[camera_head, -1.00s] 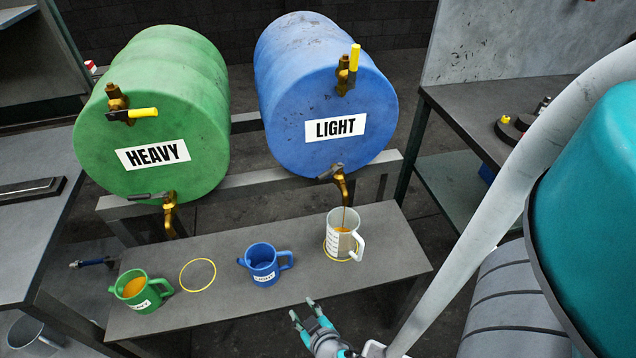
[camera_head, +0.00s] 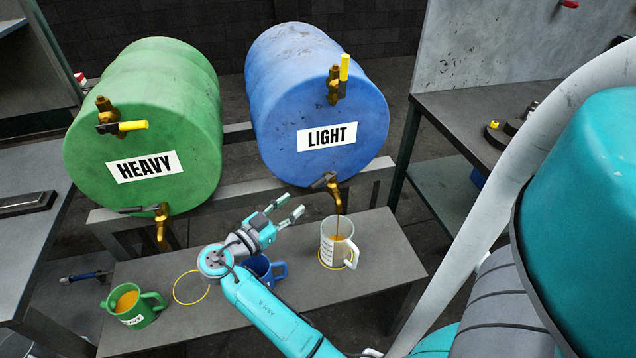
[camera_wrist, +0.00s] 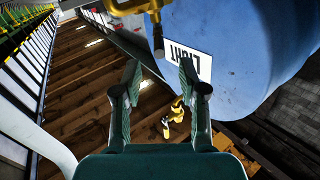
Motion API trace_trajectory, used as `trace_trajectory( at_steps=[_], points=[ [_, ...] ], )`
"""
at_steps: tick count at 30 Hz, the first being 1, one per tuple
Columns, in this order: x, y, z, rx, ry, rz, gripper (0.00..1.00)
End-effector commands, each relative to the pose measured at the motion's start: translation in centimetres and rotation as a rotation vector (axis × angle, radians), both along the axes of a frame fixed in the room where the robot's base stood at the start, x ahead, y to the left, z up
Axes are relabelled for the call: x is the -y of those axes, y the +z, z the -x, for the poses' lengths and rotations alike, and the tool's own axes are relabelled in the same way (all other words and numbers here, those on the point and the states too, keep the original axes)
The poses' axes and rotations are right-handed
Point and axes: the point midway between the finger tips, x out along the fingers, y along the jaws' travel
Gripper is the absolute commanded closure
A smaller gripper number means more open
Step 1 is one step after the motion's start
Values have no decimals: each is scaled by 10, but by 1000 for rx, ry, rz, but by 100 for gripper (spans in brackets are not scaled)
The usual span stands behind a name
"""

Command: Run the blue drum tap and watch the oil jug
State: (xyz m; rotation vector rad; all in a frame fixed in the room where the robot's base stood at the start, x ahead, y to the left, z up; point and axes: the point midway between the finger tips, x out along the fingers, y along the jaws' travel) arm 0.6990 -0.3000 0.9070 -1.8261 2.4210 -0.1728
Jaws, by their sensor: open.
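The blue drum (camera_head: 318,95) labelled LIGHT lies on its side on a rack. Its upper valve (camera_head: 339,80) has an upright yellow handle. From its lower brass tap (camera_head: 331,184) a thin brown stream of oil falls into the white jug (camera_head: 328,246). The jug stands upright on the bench in a yellow ring; its oil level is hard to tell. My gripper (camera_head: 291,206) is open and empty, just left of the lower tap and above the bench. In the wrist view my fingers (camera_wrist: 160,88) stand apart, with the drum (camera_wrist: 260,50) behind on the right.
A green HEAVY drum (camera_head: 150,125) stands left. On the bench (camera_head: 385,245) are a green jug (camera_head: 135,308) with orange oil, an empty yellow ring (camera_head: 178,300) and a blue jug (camera_head: 279,272) partly hidden by my arm. The bench right of the white jug is clear.

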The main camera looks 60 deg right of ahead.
Motion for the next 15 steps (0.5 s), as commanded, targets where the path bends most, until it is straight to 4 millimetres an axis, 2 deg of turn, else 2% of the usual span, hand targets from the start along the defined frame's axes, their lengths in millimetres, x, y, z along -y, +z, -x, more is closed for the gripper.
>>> trace_trajectory(
  at_steps=[3,8,15],
  points=[
    [2,10,0,32,-42,24,58],
    [12,11,3,38,-51,29,58],
    [50,11,17,36,-53,27,58]
  ],
)
